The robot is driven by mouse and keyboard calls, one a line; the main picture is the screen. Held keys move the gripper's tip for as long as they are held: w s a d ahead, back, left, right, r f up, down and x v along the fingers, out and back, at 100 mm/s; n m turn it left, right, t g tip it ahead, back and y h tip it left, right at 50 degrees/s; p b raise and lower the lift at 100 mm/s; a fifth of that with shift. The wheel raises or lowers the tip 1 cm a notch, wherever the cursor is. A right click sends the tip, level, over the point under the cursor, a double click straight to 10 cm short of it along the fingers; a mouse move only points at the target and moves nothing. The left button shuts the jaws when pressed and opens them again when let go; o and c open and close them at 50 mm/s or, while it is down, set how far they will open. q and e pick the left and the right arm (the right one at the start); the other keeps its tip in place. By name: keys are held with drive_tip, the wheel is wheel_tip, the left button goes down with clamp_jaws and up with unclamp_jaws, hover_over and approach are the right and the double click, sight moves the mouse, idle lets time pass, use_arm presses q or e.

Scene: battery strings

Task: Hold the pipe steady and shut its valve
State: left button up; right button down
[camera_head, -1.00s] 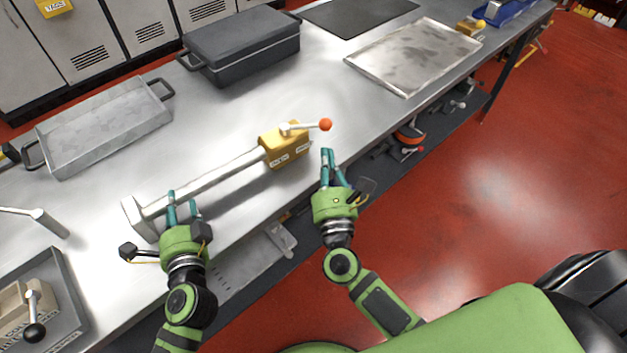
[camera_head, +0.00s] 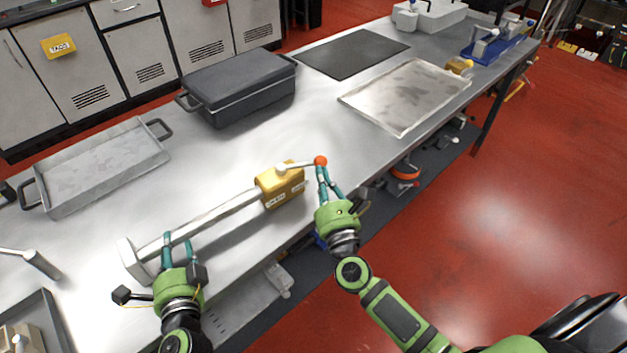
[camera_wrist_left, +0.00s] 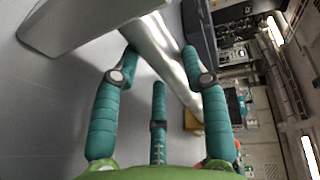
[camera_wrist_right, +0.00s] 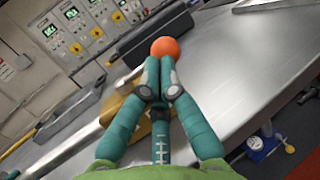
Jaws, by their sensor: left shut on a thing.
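A pale metal pipe (camera_head: 220,212) lies along the bench's near side, with a flat end plate (camera_head: 131,262) at its left end and a yellow valve body (camera_head: 280,187) at its right end. The valve's lever (camera_head: 298,164) points right and ends in an orange ball (camera_head: 320,160). My left gripper (camera_head: 178,238) is closed around the pipe near the end plate; the pipe (camera_wrist_left: 163,52) runs between its fingers in the left wrist view. My right gripper (camera_head: 323,170) has its fingertips together at the orange ball (camera_wrist_right: 165,47). I cannot tell whether they touch it.
A grey tray (camera_head: 62,212), a dark lidded box (camera_head: 240,100), a black mat (camera_head: 352,53) and a flat metal tray (camera_head: 348,103) stand further back on the bench. Bare bench lies behind the pipe. The bench's front edge runs just below my right gripper.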

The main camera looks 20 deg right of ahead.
use_arm(q)
drive_tip(key=shift+s+d+f, duration=0.1)
drive_tip(key=shift+s+f, duration=0.05)
drive_tip(key=shift+f, duration=0.2)
use_arm(e)
drive_tip(key=shift+w+d, duration=0.5)
drive_tip(key=shift+w, duration=0.05)
use_arm(q)
drive_tip(key=shift+r, duration=0.1)
use_arm(e)
drive_tip(key=v, duration=1.4)
drive_tip(key=shift+s, duration=0.15)
drive_tip(key=shift+r, duration=0.1)
use_arm(q)
drive_tip(key=o, duration=1.4)
drive_tip(key=shift+w, duration=0.2)
drive_tip(key=shift+r, duration=0.1)
